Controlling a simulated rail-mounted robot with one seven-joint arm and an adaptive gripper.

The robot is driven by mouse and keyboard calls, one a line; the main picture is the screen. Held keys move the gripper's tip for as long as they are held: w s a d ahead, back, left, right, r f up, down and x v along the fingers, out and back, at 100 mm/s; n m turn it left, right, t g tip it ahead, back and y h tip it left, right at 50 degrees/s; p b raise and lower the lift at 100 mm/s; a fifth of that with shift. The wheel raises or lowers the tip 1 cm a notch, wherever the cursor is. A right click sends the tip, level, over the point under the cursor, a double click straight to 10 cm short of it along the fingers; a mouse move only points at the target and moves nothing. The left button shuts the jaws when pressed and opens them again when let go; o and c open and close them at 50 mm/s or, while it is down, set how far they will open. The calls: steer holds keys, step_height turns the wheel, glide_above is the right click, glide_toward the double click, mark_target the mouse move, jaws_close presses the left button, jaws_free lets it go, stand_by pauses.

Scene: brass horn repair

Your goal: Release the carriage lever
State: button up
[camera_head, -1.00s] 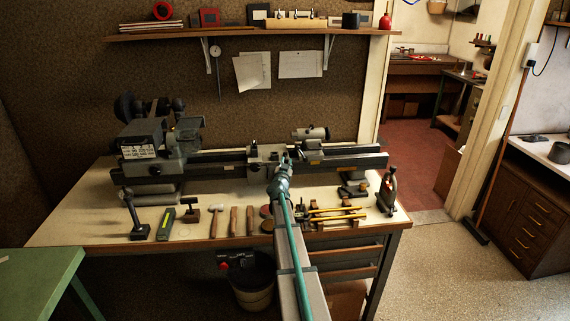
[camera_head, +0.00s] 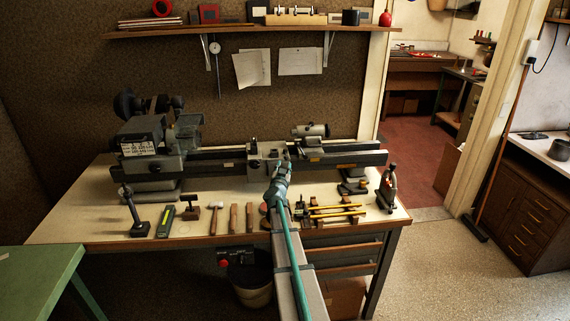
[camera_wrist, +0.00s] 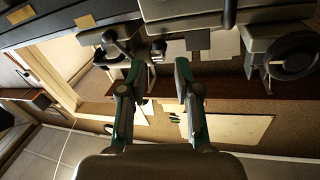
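The lathe carriage (camera_head: 262,152) is a grey block on the dark lathe bed, in the middle of the bench in the head view. My gripper (camera_head: 283,166) is at its front right side; the head view is too small to show the fingers. In the wrist view my gripper (camera_wrist: 158,66) has its two green and black fingers spread apart, with nothing seen held between them. A dark lever (camera_wrist: 122,44) with a rounded end shows just beyond the left finger. A small dark knob (camera_wrist: 158,47) lies beyond the gap. I cannot tell whether a finger touches either part.
The lathe headstock (camera_head: 160,145) is at the left and the tailstock (camera_head: 311,132) at the right. Hammers (camera_head: 215,215), brass rods (camera_head: 335,210) and a stand (camera_head: 387,188) lie along the bench front (camera_head: 90,225). Little room is clear below my arm.

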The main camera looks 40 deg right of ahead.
steer(key=v, duration=0.6)
steer(key=shift+a, duration=0.15)
steer(key=shift+s, duration=0.1)
